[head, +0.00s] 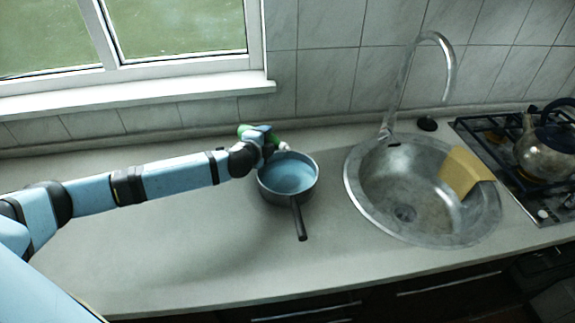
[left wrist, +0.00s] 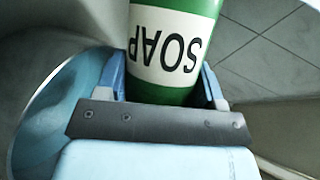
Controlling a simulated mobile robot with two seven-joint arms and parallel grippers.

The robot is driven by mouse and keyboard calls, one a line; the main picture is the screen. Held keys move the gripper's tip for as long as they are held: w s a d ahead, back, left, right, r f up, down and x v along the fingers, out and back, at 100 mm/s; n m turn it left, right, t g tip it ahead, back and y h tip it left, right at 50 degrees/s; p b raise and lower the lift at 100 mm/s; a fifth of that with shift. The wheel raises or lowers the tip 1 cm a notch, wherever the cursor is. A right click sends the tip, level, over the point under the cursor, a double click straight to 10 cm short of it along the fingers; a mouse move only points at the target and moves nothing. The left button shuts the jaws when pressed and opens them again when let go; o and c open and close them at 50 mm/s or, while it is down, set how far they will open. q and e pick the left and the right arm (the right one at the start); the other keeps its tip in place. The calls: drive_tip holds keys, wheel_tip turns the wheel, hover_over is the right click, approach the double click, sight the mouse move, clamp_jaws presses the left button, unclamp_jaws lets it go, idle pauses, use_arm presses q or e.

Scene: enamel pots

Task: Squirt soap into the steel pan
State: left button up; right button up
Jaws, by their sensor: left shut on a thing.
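The green soap bottle (head: 274,140) with a white SOAP label is in my left gripper (head: 262,134), at the back left of the pan's rim. In the left wrist view the bottle (left wrist: 168,45) stands between the two blue fingers, its label upside down. The bottle looks tilted over; its nozzle is hard to make out. The pan (head: 288,178), dark grey outside and blue inside, stands on the counter with its handle toward the front. Part of it shows at the left of the left wrist view (left wrist: 40,115). My right gripper is out of view.
A round steel sink (head: 365,195) with a tall tap (head: 449,70) is right of the pan. A yellow cloth or sponge (head: 462,170) lies at its right side. A kettle (head: 548,148) stands on the hob at far right. The counter (head: 160,260) in front is clear.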

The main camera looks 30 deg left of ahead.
use_arm(q)
drive_tip(key=shift+a+m+y, duration=0.1)
drive_tip(key=shift+m+y, duration=0.2)
drive_tip(key=shift+m, duration=0.1)
idle(2.8)
